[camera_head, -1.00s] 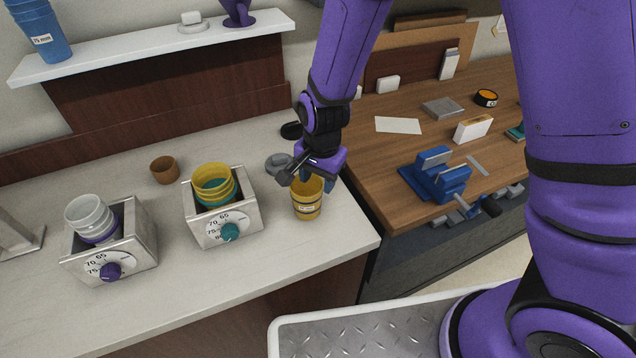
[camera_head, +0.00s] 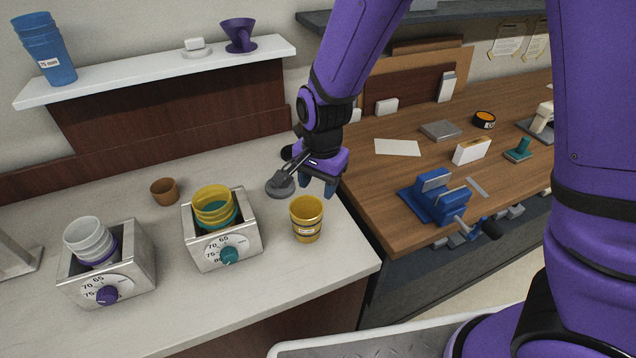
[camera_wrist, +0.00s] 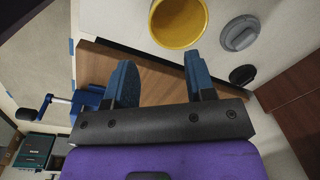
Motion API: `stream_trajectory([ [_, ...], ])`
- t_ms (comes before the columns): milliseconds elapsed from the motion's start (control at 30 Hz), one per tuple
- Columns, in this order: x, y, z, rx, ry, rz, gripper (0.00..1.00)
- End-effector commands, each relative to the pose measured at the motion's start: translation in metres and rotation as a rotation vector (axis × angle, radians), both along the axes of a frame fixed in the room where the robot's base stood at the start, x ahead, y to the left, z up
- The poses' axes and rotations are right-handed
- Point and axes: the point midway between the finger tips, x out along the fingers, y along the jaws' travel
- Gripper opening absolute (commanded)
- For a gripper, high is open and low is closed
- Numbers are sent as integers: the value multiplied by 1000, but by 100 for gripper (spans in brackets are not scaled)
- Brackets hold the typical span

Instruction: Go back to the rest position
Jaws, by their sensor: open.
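My gripper (camera_head: 318,184) is open and empty. In the head view it hangs just above and behind a yellow cup (camera_head: 306,219) that stands upright on the pale counter (camera_head: 200,318) near its right end. In the wrist view the two blue fingers (camera_wrist: 160,84) are spread apart with nothing between them. The yellow cup also shows in the wrist view (camera_wrist: 179,22), beyond the fingertips and apart from them.
Two metal dial boxes (camera_head: 222,245) (camera_head: 108,277) hold stacked cups. A small brown cup (camera_head: 164,192) stands behind them. A grey round object (camera_head: 281,187) lies beside my gripper. A blue vise (camera_head: 437,199) sits on the wooden bench (camera_head: 385,208). A white shelf (camera_head: 160,73) holds blue cups.

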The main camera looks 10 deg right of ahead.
Motion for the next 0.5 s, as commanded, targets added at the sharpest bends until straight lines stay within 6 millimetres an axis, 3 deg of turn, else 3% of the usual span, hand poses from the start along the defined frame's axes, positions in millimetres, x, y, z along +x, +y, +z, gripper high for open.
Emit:
stream_trajectory([
  [367,0,-1,1,1,-1,1,50],
  [500,1,-10,18,16,-12,21,50],
])
